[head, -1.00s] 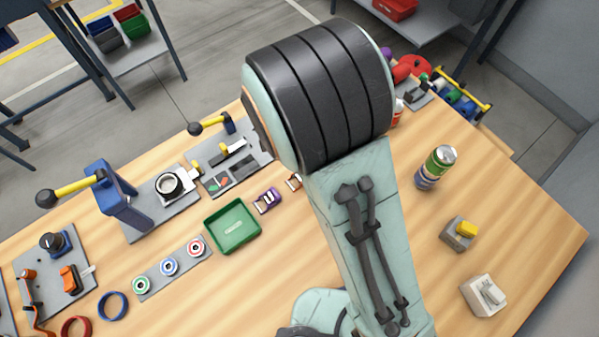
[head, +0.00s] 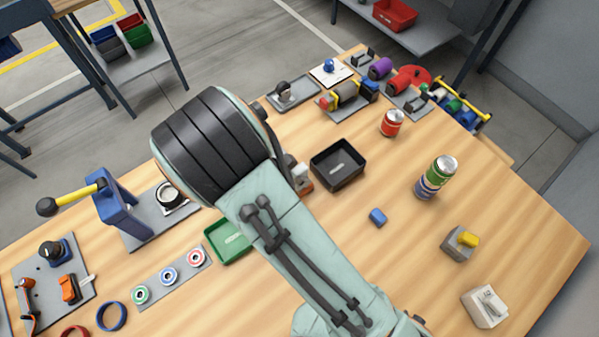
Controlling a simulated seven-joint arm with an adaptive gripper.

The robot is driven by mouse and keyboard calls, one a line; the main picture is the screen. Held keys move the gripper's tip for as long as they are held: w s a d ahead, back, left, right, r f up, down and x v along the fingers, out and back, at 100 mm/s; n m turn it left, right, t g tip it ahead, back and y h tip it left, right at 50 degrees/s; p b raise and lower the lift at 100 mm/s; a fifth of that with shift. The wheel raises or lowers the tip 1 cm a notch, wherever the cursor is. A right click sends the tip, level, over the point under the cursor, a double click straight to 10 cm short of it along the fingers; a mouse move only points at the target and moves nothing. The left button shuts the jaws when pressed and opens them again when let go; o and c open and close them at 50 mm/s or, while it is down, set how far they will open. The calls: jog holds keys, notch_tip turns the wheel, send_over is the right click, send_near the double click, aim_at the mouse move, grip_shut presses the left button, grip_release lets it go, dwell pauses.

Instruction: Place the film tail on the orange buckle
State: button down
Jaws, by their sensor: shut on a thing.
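My gripper is not in view; my large arm link covers the middle of the bench in the head view. A small orange-and-white piece (head: 303,184) shows partly past the right edge of my arm, left of the black tray. An orange part (head: 69,287) sits on a grey plate at the lower left, beside a black knob. I cannot tell which of these is the orange buckle. I cannot make out the film tail, and whatever my gripper holds is hidden.
A black tray (head: 338,164), a red can (head: 391,123), a green-and-blue can (head: 436,177) and a blue block (head: 377,216) stand right of my arm. A green tray (head: 225,243) is partly covered. A blue press (head: 118,210) stands left.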

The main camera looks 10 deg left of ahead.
jog(key=shift+f, duration=0.1)
jog(key=c, duration=0.9)
grip_release()
jog(key=shift+c, duration=0.2)
jog(key=v, duration=1.2)
